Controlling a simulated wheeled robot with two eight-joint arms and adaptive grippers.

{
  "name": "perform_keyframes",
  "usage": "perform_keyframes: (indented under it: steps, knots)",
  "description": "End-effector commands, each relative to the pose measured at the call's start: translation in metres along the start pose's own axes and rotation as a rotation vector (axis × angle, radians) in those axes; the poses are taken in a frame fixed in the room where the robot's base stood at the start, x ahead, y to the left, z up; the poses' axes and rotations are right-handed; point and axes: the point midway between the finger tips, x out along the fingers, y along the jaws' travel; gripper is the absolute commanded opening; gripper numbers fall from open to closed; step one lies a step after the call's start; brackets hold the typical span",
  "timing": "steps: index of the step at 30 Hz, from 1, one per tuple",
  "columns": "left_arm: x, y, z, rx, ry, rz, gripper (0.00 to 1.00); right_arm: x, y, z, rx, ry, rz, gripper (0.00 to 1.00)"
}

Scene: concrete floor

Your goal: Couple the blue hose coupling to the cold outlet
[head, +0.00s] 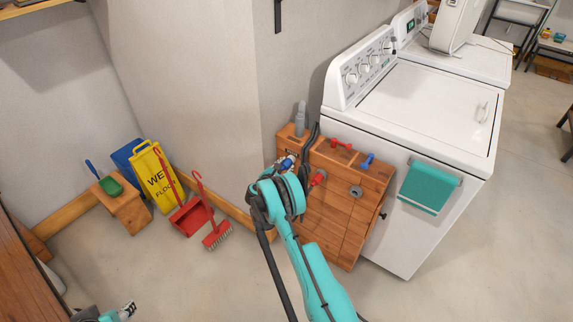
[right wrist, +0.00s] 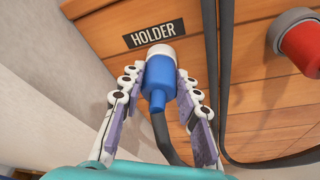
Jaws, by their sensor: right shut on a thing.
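The blue hose coupling (right wrist: 160,82) is between the fingers of my right gripper (right wrist: 160,90), which is shut on it. It also shows in the head view (head: 287,163), at the left of the wooden cabinet front. Its pale end points at the wood beside a HOLDER label; I cannot tell whether it touches there. A dark hose (right wrist: 166,138) trails from it. A grey round outlet (head: 355,191) sits below the blue tap handle (head: 367,161), with nothing on it. My left gripper (head: 126,311) is partly in view at the bottom left; its jaws are unclear.
A red coupling (head: 318,178) sits on the cabinet (head: 331,218) between holder and grey outlet, below the red tap handle (head: 341,143). Dark hoses loop beside my gripper. A washer (head: 420,110) with a teal towel (head: 428,188) stands at right.

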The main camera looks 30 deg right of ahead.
Motion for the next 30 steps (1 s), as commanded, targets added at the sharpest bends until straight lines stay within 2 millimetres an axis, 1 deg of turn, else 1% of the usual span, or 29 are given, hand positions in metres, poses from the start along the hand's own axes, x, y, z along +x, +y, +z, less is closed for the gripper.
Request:
perform_keyframes:
  steps: [23,30]
  knots:
    - [0.000,0.000,0.000,0.000,0.000,0.000,0.40,-0.011,0.000,-0.004,0.000,0.000,0.001,0.00]
    - [0.000,0.000,0.000,0.000,0.000,0.000,0.40,-0.021,0.000,-0.007,0.000,0.000,0.000,0.00]
